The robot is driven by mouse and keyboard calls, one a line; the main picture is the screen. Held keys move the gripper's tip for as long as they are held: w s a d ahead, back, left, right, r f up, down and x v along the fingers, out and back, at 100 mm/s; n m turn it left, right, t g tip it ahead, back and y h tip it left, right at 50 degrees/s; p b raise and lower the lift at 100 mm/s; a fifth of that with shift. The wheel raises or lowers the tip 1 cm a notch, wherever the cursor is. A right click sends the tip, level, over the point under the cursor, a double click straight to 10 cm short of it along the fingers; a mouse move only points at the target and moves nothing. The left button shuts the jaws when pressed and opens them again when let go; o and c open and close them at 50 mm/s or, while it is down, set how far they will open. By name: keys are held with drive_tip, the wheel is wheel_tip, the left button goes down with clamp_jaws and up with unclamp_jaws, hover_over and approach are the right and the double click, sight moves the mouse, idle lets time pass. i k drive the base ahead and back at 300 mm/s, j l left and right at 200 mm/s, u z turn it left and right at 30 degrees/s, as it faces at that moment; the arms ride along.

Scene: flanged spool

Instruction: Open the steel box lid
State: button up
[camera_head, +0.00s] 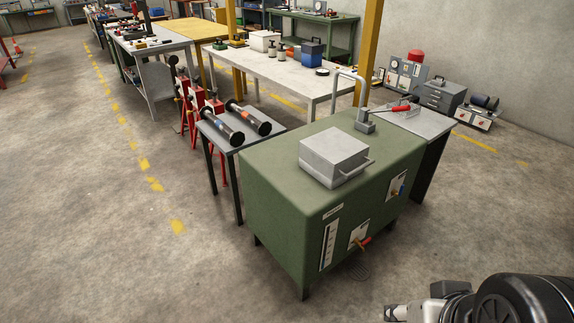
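The steel box (334,148) is a light grey box on top of the green cabinet (275,190). Its lid looks closed, with a flat top face. A bar handle (359,173) sticks out from its front right side. My gripper (393,312) is at the bottom edge of the picture, low and in front of the cabinet, well apart from the box. It is partly cut off, and its fingers are too small to read as open or shut.
A curved metal spout (349,77) rises behind the box. The cabinet front carries a red-handled valve (362,242). A small table with black-flanged spools (222,127) stands to the left. A grey side table (425,122) adjoins at the right. The floor at front left is clear.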

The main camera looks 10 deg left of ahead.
sight(334, 152)
drive_tip(key=i+j+z, duration=0.15)
drive_tip(key=i, duration=0.3)
drive_tip(key=i+j+z, duration=0.1)
drive_tip(key=i+j, duration=0.3)
